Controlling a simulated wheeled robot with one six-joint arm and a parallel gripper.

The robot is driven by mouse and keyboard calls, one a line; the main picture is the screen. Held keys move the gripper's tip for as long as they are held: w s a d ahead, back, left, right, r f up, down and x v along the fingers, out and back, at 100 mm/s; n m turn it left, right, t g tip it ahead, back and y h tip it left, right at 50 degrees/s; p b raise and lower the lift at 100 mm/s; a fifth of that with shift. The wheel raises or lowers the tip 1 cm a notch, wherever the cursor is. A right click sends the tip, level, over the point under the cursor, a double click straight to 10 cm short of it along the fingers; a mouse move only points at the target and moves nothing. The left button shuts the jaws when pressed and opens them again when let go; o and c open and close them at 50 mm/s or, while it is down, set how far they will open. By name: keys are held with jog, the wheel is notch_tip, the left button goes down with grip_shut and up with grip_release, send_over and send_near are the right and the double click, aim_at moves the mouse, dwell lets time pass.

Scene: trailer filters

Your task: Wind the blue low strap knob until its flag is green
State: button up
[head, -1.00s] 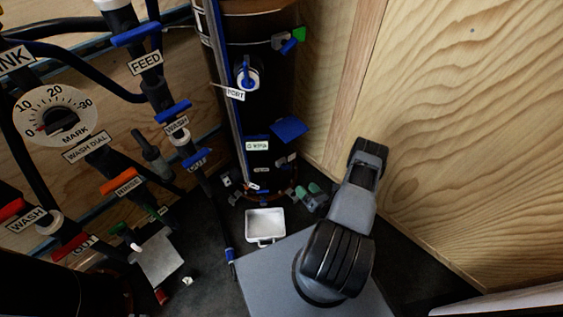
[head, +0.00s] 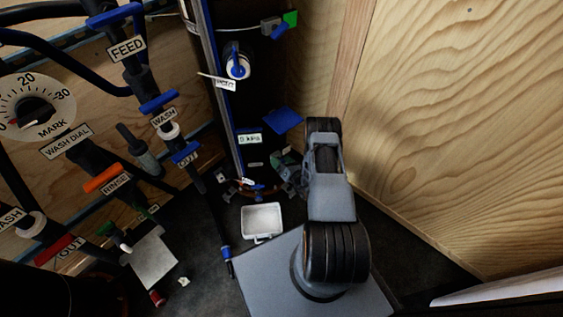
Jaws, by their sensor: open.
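The black cylinder (head: 270,75) stands in the corner. The low strap area (head: 258,192) is near its foot, with a copper-coloured ring and small white and blue bits. The blue low strap knob and its flag are too small or hidden to make out clearly. My gripper (head: 288,174) is open beside the foot of the cylinder, to the right of the low strap area, partly hidden by my arm. I cannot tell whether it touches anything. Higher up, another strap carries a blue knob (head: 279,31) and a green flag (head: 291,17).
A blue plate (head: 284,120) juts from the cylinder above my gripper. A white tray (head: 261,219) lies on the floor in front. Pipes with labelled valves, such as the orange rinse handle (head: 103,179), fill the left. A plywood wall (head: 460,120) closes the right.

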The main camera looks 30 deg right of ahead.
jog(key=shift+c, duration=0.5)
jog(key=c, duration=0.8)
jog(key=shift+n, duration=0.4)
jog(key=shift+a+n+b, duration=0.15)
jog(key=shift+n+b, duration=0.4)
jog(key=shift+n, duration=1.95)
jog(key=o, duration=0.9)
